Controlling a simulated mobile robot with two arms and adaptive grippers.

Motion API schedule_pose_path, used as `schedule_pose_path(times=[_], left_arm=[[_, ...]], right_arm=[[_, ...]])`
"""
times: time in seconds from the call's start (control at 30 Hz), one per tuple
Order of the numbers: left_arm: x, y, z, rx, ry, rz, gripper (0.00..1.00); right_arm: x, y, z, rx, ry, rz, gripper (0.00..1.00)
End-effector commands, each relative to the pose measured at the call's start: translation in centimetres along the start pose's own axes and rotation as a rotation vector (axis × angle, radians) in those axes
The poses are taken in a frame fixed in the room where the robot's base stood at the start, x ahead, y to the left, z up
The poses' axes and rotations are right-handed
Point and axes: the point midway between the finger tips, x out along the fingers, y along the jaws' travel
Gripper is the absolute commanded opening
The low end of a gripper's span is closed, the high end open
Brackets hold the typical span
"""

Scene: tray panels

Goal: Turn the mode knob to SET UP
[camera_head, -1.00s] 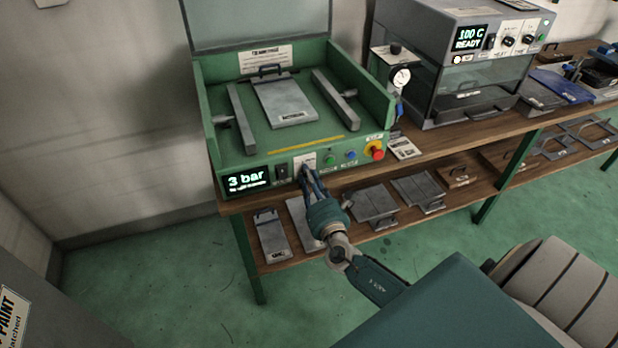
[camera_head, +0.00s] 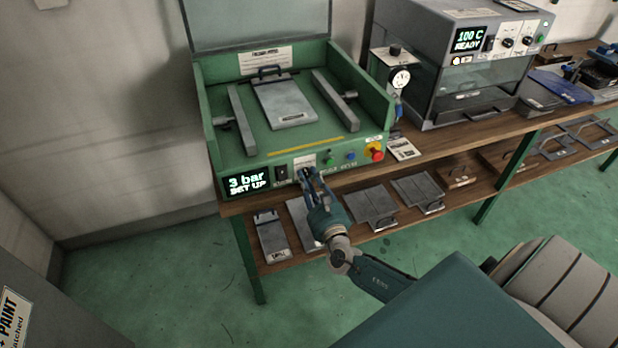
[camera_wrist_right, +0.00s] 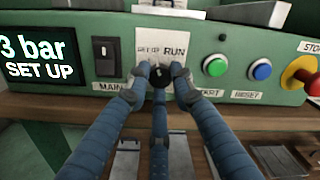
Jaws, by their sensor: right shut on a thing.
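The green press (camera_head: 205,150) stands on the wooden bench with its lid raised. Its display (camera_head: 247,183) reads "3 bar" and "SET UP"; in the right wrist view the display (camera_wrist_right: 38,58) reads the same. The dark mode knob (camera_wrist_right: 160,76) is on the front panel under a white label with "SET UP" at left and "RUN" at right. My right gripper (camera_head: 307,174) is at the front panel, its fingers closed around the knob. In the right wrist view its blue fingers (camera_wrist_right: 160,86) hide much of the knob, and its pointer is hard to make out. My left gripper is not in view.
A black main switch (camera_wrist_right: 108,58) is left of the knob. A green start button (camera_wrist_right: 215,65), a blue reset button (camera_wrist_right: 260,69) and a red stop button (camera_wrist_right: 304,78) are to the right. Metal plates lie on the lower shelf (camera_head: 295,258).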

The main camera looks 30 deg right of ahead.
Motion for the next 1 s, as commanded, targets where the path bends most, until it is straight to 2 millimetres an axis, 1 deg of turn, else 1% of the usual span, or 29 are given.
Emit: schedule_pose_path(times=[0.2,0.5,0.73,1.0], left_arm=[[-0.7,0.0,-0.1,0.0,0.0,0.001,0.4],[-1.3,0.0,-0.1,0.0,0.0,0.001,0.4],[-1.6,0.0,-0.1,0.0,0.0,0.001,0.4],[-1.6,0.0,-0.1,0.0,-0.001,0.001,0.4]], right_arm=[[0.0,-0.1,0.1,-0.196,-0.008,0.004,0.0],[0.0,-0.1,0.1,-0.406,-0.016,0.009,0.0],[0.0,0.0,0.0,-0.497,-0.02,0.01,0.0],[0.0,0.1,0.0,-0.532,-0.022,0.012,0.0]])
